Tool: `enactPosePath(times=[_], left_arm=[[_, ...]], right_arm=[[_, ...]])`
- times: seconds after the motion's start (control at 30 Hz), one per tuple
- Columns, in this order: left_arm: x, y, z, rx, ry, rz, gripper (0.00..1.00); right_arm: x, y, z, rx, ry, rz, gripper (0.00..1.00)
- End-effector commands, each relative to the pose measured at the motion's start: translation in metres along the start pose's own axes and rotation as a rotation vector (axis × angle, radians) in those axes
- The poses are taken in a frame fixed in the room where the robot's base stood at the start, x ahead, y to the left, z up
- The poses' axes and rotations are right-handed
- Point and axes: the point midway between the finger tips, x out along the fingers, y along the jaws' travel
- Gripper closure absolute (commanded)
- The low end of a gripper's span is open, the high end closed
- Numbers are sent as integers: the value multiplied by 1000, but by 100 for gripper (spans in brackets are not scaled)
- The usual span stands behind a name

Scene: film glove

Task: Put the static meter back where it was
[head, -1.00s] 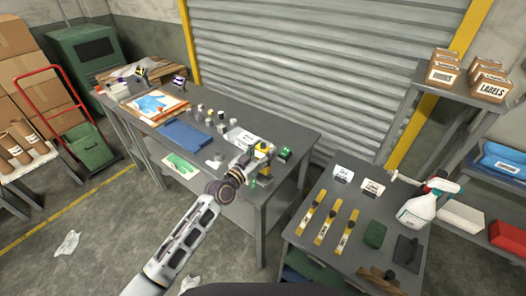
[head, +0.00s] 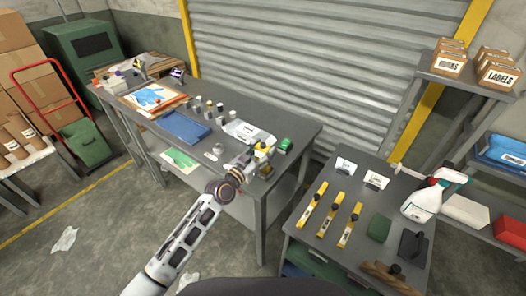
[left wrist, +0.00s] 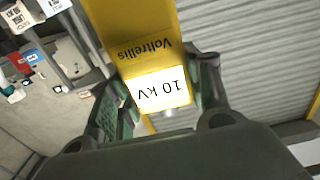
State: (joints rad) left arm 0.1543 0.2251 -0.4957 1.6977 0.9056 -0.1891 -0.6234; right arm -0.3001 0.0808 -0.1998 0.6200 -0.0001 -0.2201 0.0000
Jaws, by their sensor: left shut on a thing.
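The static meter is a yellow block held by my left gripper (head: 258,155). In the left wrist view the yellow meter (left wrist: 135,35) fills the space between the two green-padded fingers (left wrist: 160,95), with a white "10 kV" display and the word "Voltrellis" upside down. In the head view the meter (head: 264,146) shows small, over the right end of the grey workbench (head: 293,122). Its underside and any gap to the bench cannot be told. My right gripper is not in view.
A green item (head: 285,145) stands close right of the meter. A lower table (head: 303,243) with yellow tools and a spray bottle (head: 422,203) stands right.

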Motion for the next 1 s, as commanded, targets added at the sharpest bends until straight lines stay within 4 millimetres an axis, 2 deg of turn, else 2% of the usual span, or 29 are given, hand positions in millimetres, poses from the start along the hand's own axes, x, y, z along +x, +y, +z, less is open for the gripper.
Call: enactPosePath(times=[1.0], left_arm=[[0, 0, 7, 0, 2, 0, 100]], right_arm=[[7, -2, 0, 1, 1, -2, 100]])
